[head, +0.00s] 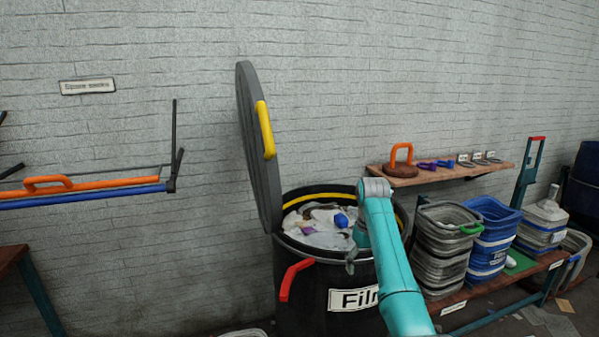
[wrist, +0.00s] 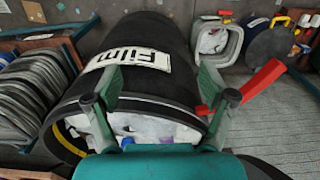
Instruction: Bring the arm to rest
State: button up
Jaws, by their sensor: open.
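My teal arm (head: 392,262) reaches up in front of the black bin (head: 318,295) labelled "Film". My gripper (head: 351,258) hangs at the bin's front rim, partly hidden by the arm. In the wrist view my gripper (wrist: 160,82) has its two fingers spread wide with nothing between them. Behind them the bin (wrist: 150,40) appears upside down, with its label and its mouth full of pale film (wrist: 165,128). I cannot tell whether the fingers touch the bin.
The bin's grey lid (head: 256,150) stands open against the brick wall. A red handle (head: 293,279) sticks out from the bin's front. Stacked grey tubs (head: 443,258) and blue tubs (head: 490,240) stand on a low rack at right. A wooden shelf (head: 450,173) is above.

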jog(key=s+f+t, duration=0.2)
jog(key=s+f, duration=0.2)
jog(key=f, duration=1)
jog(key=s+f+t, duration=0.1)
jog(key=s+f, duration=0.4)
jog(key=f, duration=0.9)
jog(key=s+f+m+t, duration=0.1)
jog(key=s+f+t, duration=0.1)
jog(key=s+f, duration=0.55)
jog(key=s+f+m+t, duration=0.15)
jog(key=s+f, duration=0.25)
jog(key=s, duration=0.7)
jog(key=s+r+t, duration=0.2)
jog(key=s+r, duration=0.1)
jog(key=s, duration=0.9)
jog(key=s+r+t, duration=0.2)
jog(key=s, duration=1)
jog(key=s+r+t, duration=0.2)
jog(key=s+r, duration=0.6)
jog(key=r, duration=0.4)
jog(key=s+r+m+t, duration=0.1)
jog(key=s+r+t, duration=0.1)
jog(key=s+r, duration=0.6)
notch_tip(320, 180, up, 4)
jog(key=shift+d, duration=0.15)
